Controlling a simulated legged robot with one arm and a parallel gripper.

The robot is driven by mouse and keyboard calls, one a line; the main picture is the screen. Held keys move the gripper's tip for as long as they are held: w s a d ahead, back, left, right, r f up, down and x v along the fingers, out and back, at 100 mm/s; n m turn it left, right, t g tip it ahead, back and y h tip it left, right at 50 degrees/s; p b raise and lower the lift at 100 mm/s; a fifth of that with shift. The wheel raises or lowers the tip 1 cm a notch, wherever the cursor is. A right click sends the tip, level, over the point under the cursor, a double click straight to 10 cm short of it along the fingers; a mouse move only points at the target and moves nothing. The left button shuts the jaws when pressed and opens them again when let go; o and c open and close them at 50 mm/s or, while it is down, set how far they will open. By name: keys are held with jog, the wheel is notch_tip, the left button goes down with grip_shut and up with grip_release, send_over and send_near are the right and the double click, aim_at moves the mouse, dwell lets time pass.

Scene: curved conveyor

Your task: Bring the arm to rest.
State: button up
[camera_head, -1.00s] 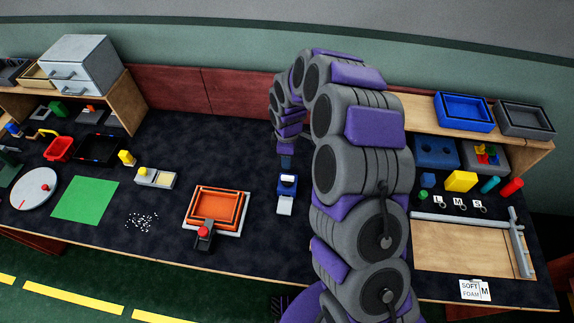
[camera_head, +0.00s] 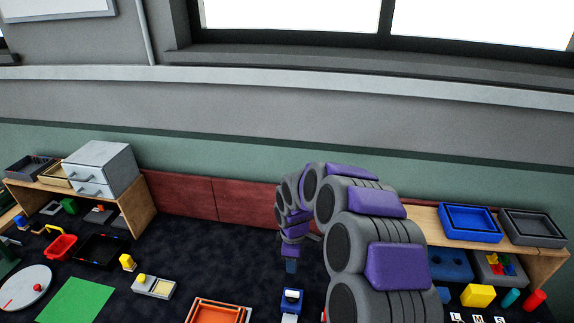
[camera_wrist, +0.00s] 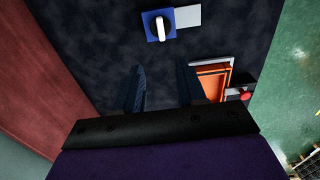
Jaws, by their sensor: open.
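My arm curves up and over the table in the head view, and its end hangs down above the dark table top. My gripper (camera_wrist: 160,85) shows two dark fingers spread apart in the wrist view, with nothing between them. In the head view the gripper (camera_head: 290,267) is small and points down. It is above and behind a blue block with a white knob (camera_head: 291,299), which also shows in the wrist view (camera_wrist: 158,26), beyond the fingertips. Whether the fingers touch anything is not seen in the head view, but they look clear of the table.
An orange tray (camera_head: 217,312) lies left of the gripper and also shows in the wrist view (camera_wrist: 211,80). A red back panel (camera_head: 245,202) stands behind the table. Shelves with a drawer box (camera_head: 103,170) at left and a blue bin (camera_head: 469,222) at right flank it.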

jog(key=s+d+r+m, duration=0.3)
jog(key=s+r, duration=0.4)
jog(key=s, duration=0.1)
jog(key=s+d+r+m, duration=0.3)
jog(key=s+r+m, duration=0.1)
jog(key=s+r, duration=0.4)
jog(key=s+d+r+m+g, duration=0.1)
jog(key=s+m, duration=0.3)
jog(key=s, duration=0.7)
jog(key=s+d+r+m, duration=0.1)
jog(key=s+d+m, duration=0.3)
jog(key=s, duration=0.7)
jog(key=shift+m+g+b, duration=0.35)
jog(key=shift+m+g, duration=0.05)
jog(key=shift+m, duration=0.1)
